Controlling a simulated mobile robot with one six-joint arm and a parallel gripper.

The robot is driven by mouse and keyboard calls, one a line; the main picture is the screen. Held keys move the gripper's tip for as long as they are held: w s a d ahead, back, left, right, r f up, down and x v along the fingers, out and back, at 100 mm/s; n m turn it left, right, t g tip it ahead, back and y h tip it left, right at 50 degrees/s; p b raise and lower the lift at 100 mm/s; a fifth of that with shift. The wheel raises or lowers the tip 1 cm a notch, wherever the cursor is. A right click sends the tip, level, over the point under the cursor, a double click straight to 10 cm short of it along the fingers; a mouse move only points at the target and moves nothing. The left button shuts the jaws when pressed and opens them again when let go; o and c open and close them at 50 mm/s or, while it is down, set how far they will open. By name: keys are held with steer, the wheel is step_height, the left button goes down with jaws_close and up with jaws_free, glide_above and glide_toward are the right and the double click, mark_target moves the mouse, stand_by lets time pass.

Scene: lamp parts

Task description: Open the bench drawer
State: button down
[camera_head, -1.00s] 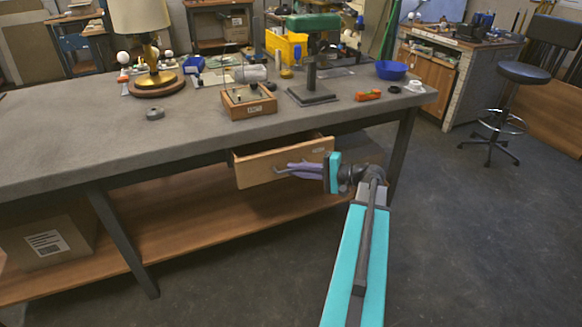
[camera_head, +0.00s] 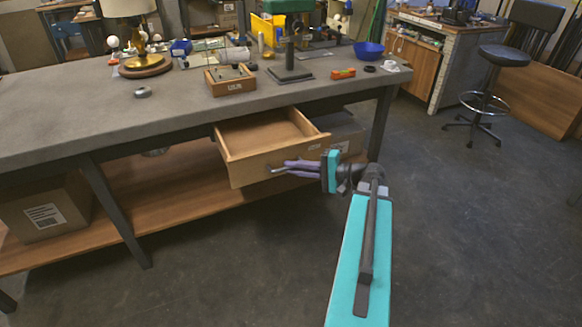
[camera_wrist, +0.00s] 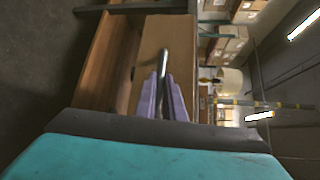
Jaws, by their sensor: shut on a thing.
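The bench drawer (camera_head: 262,162) is a light wooden box under the front of the grey bench. It stands pulled out, and its inside looks empty in the head view. Its front panel also shows in the wrist view (camera_wrist: 150,50). A dark metal bar handle (camera_head: 275,170) is on the drawer front; it also shows in the wrist view (camera_wrist: 163,68). My gripper (camera_head: 290,168) has purple fingers, which are shut on the handle. In the wrist view the fingers (camera_wrist: 163,98) lie on both sides of the handle bar.
The grey bench top (camera_head: 110,112) carries a lamp (camera_head: 145,62), a small wooden tray (camera_head: 230,80), a blue bowl (camera_head: 368,51) and an orange level (camera_head: 343,73). A lower shelf (camera_head: 150,200) holds a cardboard box (camera_head: 45,215). The floor in front is clear.

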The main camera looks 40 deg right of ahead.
steer(key=shift+s+d+r, duration=0.2)
steer(key=shift+s, duration=0.15)
steer(key=c, duration=1.8)
jaws_free()
steer(key=shift+a, duration=0.1)
steer(key=shift+c, duration=0.2)
steer(key=shift+a+f, duration=0.1)
steer(key=shift+a, duration=0.05)
steer(key=shift+s, duration=0.1)
steer(key=v, duration=1.3)
steer(key=shift+s+p, duration=0.25)
steer(key=shift+p, duration=0.15)
